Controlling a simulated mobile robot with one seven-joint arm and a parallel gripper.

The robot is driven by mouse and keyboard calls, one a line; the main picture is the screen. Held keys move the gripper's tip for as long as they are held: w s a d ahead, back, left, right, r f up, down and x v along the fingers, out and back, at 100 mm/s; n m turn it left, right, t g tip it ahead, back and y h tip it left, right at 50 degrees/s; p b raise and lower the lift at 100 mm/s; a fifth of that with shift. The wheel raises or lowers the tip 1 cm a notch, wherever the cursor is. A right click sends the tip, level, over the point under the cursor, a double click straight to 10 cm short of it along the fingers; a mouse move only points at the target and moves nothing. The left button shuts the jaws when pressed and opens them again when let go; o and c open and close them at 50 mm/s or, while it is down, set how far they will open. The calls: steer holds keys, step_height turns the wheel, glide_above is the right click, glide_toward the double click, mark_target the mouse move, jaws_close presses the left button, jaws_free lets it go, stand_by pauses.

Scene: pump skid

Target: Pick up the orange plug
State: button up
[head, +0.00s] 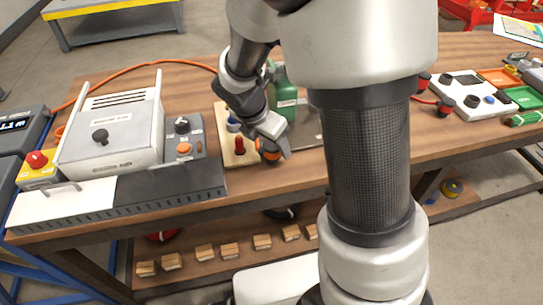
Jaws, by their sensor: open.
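A small orange piece (268,154), which looks like the orange plug, is at the right side of a light wooden board (223,125) on the workbench. It is mostly hidden by my gripper (272,149). My gripper points down right at it, with its fingers around or just over it; I cannot tell whether they touch it. The fingers are open. A red plug (239,146) and a blue plug (233,122) stand upright on the same board, left of my gripper.
A grey control box (112,140), a knob panel with an orange button (184,147) and a dark rail (170,185) lie left of the board. A green pump body (286,103) stands close behind my gripper. An orange cable (140,66) runs along the back.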

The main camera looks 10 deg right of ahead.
steer(key=shift+w+d+f, duration=0.1)
steer(key=shift+f, duration=0.2)
steer(key=c, duration=1.3)
step_height(320, 180, up, 10)
steer(key=p, duration=0.3)
steer(key=shift+p, duration=0.3)
steer(key=shift+r, duration=0.1)
